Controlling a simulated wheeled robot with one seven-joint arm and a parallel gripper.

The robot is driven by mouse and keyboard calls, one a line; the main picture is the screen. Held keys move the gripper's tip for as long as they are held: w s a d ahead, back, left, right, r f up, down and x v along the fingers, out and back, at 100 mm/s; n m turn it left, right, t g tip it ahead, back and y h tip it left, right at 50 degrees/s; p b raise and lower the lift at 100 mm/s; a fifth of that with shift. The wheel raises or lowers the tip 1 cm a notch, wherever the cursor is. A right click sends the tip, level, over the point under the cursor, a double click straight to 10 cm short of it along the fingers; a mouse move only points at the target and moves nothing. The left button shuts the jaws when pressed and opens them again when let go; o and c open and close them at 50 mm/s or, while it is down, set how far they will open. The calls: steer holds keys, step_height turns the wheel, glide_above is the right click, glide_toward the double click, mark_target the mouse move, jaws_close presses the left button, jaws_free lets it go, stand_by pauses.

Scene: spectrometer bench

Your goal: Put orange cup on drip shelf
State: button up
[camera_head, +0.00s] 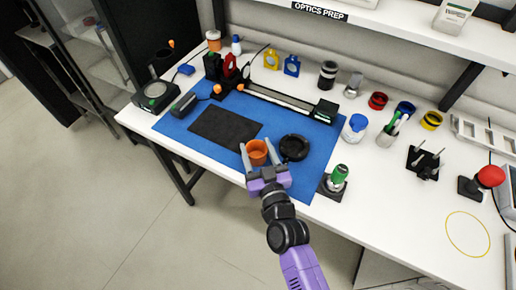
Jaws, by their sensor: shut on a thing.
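The orange cup (257,154) is near the front edge of the blue mat (315,170), with its open top facing the camera. My gripper (258,149) reaches in from the front edge of the bench. Its two grey fingers are shut on the cup, one on each side. I cannot tell whether the cup touches the mat or is just above it. I cannot tell for sure which thing is the drip shelf; a white rack with openings (465,128) stands at the right.
A black round dish (294,147) lies just right of the cup, and a black pad (225,131) lies to its left. A green-topped item (339,173) stands right of my gripper. A yellow ring (468,234) marks bare bench at the right.

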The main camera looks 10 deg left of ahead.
steer(key=shift+r, duration=0.1)
steer(key=shift+f, duration=0.2)
steer(key=o, duration=1.3)
steer(key=shift+o, duration=0.2)
steer(key=shift+r, duration=0.1)
steer(key=shift+r, duration=0.1)
steer(key=v, duration=1)
steer(key=shift+s+d, duration=0.2)
steer(key=shift+s, duration=0.15)
steer(key=shift+s+d, duration=0.25)
steer(key=shift+s, duration=0.35)
